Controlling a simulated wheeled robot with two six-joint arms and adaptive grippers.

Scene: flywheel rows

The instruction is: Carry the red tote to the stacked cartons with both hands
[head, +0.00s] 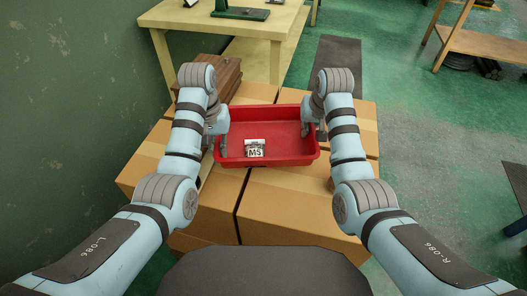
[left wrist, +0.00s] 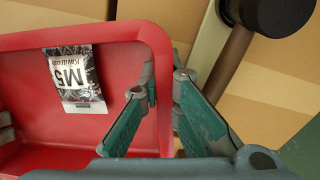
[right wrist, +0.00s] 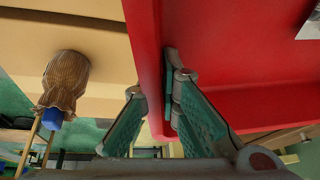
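The red tote (head: 265,157) is level over the cartons (head: 290,205) in the head view. I cannot tell whether it rests on them. A small clear bag labelled M5 (head: 255,149) lies in it, also seen in the left wrist view (left wrist: 75,78). My left gripper (head: 218,128) straddles the tote's left wall, one finger inside and one outside; in the left wrist view its fingers (left wrist: 162,85) look closed on it. My right gripper (head: 312,128) is at the right wall; in the right wrist view its fingers (right wrist: 154,85) pinch the wall from both sides.
A brown wooden box (head: 222,76) stands on the cartons behind the tote. A pale wooden table (head: 215,22) is beyond it. The green wall (head: 60,110) is close on the left. A black-headed mallet (left wrist: 270,12) lies beside the tote. Open green floor lies on the right.

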